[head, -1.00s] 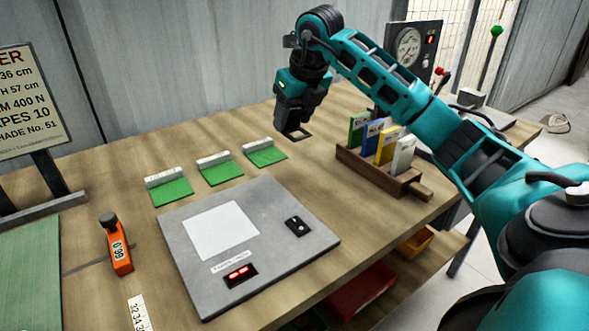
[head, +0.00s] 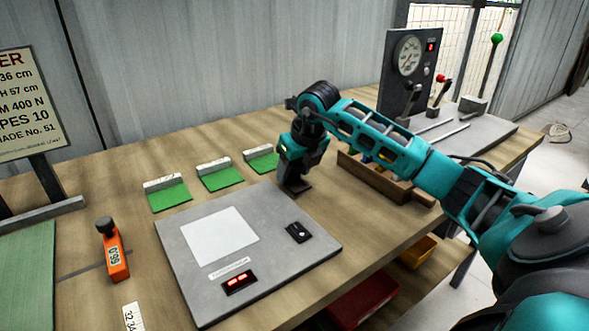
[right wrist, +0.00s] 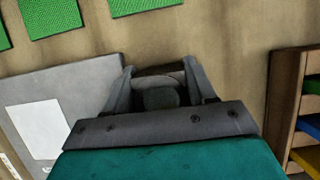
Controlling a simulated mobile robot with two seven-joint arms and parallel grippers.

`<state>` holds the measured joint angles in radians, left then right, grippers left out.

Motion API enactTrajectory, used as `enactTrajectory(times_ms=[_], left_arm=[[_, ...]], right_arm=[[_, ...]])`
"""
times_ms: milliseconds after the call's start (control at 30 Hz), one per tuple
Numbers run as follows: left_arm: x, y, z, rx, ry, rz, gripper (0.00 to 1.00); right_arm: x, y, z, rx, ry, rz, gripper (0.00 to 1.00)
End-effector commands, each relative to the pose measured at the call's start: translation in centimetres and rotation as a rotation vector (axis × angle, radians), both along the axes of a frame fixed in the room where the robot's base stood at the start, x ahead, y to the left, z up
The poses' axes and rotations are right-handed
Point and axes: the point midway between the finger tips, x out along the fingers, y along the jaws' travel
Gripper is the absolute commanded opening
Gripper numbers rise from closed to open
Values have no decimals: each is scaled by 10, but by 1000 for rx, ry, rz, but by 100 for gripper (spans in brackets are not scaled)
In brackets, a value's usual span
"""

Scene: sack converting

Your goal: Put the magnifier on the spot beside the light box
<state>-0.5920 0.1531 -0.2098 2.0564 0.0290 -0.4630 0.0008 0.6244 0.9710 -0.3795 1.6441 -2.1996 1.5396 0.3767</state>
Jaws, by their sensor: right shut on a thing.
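The light box (head: 178,236) is a flat grey panel with a white lit square, a red display and a small black switch. My right gripper (head: 293,178) points down just beyond its back right corner. It is shut on the magnifier (head: 299,188), a small dark piece with a flat base, low at the table. Whether the base touches the table I cannot tell. In the right wrist view the dark magnifier (right wrist: 160,96) sits between the fingers of my gripper (right wrist: 163,80), with the light box (right wrist: 85,82) to the left. No marked spot shows; the gripper may cover it. My left gripper is not in view.
Green swatches (head: 220,179) with white strips lie behind the light box. A wooden rack (head: 372,176) of cards stands to the right, partly behind my arm. An orange counter (head: 115,258) stands at left. A gauge panel (head: 398,70) and levers are at back right.

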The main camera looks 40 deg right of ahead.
Motion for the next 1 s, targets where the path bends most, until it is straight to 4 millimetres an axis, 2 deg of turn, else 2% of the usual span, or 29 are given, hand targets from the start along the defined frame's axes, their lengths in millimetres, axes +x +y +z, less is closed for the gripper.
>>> enactTrajectory(times_ms=[133,167,267,500,633,767,1000], left_arm=[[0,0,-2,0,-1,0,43],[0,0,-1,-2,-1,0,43],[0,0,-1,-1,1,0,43],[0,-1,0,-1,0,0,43],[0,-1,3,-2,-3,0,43],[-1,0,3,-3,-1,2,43],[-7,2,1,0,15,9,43]], right_arm=[[0,0,-4,0,0,0,25],[0,0,-4,0,0,0,56],[0,0,-3,0,1,0,66],[0,0,-2,0,1,0,66],[-2,0,7,-1,-1,1,66],[-10,1,28,-3,-3,2,66],[-30,3,77,-2,-4,1,66]])
